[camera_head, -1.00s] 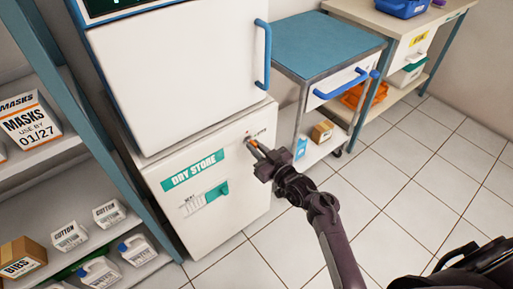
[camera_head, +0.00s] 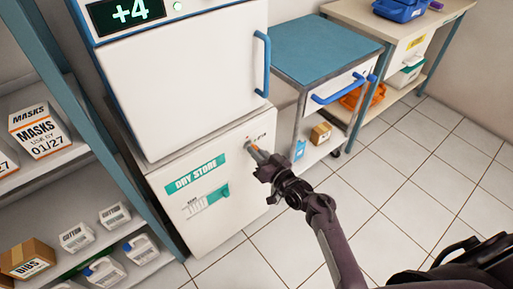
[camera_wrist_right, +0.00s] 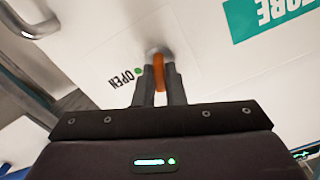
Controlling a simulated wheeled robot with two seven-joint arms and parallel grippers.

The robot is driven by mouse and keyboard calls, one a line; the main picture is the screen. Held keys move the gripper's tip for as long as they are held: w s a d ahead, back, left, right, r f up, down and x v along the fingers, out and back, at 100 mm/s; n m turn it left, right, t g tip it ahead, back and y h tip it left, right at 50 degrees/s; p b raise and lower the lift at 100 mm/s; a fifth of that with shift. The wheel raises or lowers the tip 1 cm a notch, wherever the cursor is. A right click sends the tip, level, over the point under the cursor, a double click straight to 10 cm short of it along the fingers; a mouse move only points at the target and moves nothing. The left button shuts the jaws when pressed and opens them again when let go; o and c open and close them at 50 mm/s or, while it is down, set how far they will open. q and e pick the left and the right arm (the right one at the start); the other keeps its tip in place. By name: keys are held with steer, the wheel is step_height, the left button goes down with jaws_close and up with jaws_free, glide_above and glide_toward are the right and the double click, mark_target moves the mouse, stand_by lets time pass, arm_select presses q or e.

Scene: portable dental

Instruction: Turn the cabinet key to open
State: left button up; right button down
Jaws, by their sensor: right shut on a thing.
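The cabinet (camera_head: 205,225) is a white box with a green "DRY STORE" label, under a white fridge-like unit. Its key, with an orange grip, sits in a round lock at the cabinet's upper right; the orange grip (camera_wrist_right: 161,76) shows best in the right wrist view. My right gripper (camera_head: 259,157) is shut on the key at the lock, and its fingers (camera_wrist_right: 160,85) hide part of the key. An "OPEN" mark with a green dot (camera_wrist_right: 138,71) is printed beside the lock. The cabinet door looks closed. My left gripper is not in view.
The upper unit (camera_head: 190,80) has a blue handle and a "+4" display. A cart (camera_head: 310,50) with a blue top and drawer stands to the right of the cabinet. A shelf (camera_head: 70,225) with boxes is at left. The tiled floor (camera_head: 400,190) is clear.

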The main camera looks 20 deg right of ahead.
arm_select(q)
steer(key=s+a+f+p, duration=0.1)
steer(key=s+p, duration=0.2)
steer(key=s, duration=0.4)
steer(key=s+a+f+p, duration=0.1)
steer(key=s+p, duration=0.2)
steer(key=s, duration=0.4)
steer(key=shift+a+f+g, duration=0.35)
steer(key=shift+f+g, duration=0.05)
arm_select(e)
steer(key=shift+w+d+f+m, duration=0.1)
steer(key=shift+m, duration=6.5)
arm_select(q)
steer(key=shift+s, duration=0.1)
arm_select(e)
steer(key=c, duration=1.5)
jaws_free()
arm_select(q)
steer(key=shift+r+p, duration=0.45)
steer(key=shift+p, duration=0.2)
arm_select(e)
steer(key=v, duration=0.8)
